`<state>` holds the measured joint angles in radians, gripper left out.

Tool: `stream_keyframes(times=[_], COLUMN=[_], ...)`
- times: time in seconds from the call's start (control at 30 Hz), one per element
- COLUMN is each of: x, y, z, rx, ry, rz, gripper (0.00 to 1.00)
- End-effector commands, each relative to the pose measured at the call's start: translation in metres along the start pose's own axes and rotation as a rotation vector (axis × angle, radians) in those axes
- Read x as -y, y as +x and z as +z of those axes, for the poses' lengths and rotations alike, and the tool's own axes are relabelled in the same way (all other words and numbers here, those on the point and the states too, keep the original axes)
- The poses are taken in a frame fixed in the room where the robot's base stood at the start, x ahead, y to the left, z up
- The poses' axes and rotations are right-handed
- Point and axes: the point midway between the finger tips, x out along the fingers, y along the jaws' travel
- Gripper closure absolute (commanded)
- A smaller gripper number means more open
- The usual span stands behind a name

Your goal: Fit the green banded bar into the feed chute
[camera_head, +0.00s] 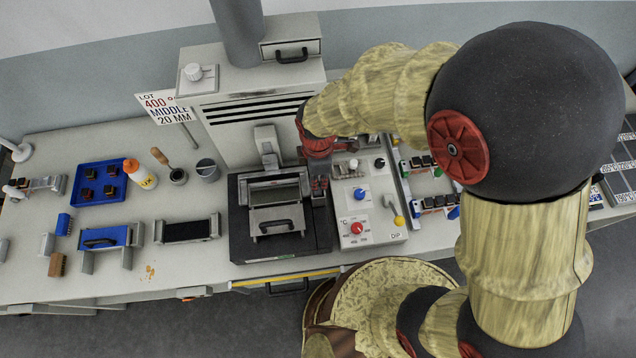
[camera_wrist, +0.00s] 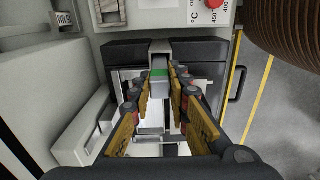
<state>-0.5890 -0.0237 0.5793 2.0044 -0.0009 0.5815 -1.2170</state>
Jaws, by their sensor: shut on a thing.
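The green banded bar (camera_wrist: 158,82), grey with a green band across it, lies between the fingertips of my gripper (camera_wrist: 166,86) in the wrist view. The fingers are shut on it. A pale slot (camera_wrist: 160,47) between two black blocks lies just beyond the bar; it may be the feed chute, but I cannot tell for sure. I cannot tell whether the bar touches it. In the head view my gripper (camera_head: 318,185) points down between the black-based machine (camera_head: 280,250) and the control panel; the bar cannot be made out there.
The control panel (camera_head: 375,235) with knobs and a yellow-tipped lever stands close on the right. The machine's grey housing (camera_head: 240,125) rises behind. A blue tray (camera_head: 85,205), a glue bottle (camera_head: 140,174) and a grey cup (camera_head: 208,170) stand to the left.

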Motion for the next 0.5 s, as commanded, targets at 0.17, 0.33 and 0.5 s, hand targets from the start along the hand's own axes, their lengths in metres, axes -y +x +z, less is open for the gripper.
stream_keyframes(times=[0.17,0.33,0.5], x=[0.000,0.000,-0.001], y=[0.011,0.033,0.040], z=[0.000,0.000,0.000], rx=[0.000,0.000,-0.001], ry=[0.000,0.000,0.000], rz=[0.001,-0.001,0.003], gripper=[1.00,1.00,1.00])
